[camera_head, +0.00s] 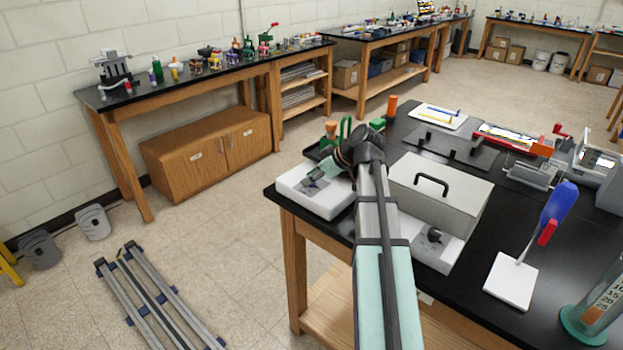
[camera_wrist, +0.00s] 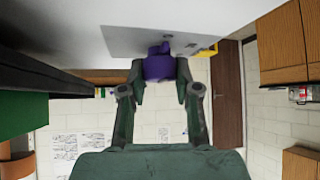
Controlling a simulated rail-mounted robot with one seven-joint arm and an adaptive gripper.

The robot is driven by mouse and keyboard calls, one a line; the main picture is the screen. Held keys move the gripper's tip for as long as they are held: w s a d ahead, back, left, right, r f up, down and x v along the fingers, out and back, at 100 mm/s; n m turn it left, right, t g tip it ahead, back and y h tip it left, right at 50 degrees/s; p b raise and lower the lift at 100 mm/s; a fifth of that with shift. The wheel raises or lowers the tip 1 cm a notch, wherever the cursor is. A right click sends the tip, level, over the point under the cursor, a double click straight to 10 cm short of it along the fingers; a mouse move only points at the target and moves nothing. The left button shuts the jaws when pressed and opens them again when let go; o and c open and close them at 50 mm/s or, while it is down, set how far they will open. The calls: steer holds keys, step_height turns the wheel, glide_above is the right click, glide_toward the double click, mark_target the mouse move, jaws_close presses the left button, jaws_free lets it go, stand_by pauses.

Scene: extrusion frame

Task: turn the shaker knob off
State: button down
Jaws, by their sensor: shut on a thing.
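The shaker (camera_head: 300,197) is a low white body at the table's left corner in the head view. My gripper (camera_head: 319,170) is over its top, and my arm reaches to it from the front. In the wrist view the purple knob (camera_wrist: 159,67) stands out from a grey panel (camera_wrist: 135,39) on the shaker. My gripper (camera_wrist: 160,74) is shut on the knob, with one finger against each side.
A grey lidded box (camera_head: 437,190) with a black handle stands right of my arm. A green-framed item (camera_head: 345,130) is behind the shaker. A white stand with a blue-handled tool (camera_head: 556,208) and a graduated cylinder (camera_head: 602,300) are at the right.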

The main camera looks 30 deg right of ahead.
stand_by(0.3)
steer(key=c, duration=0.8)
jaws_free()
steer(key=v, duration=1.2)
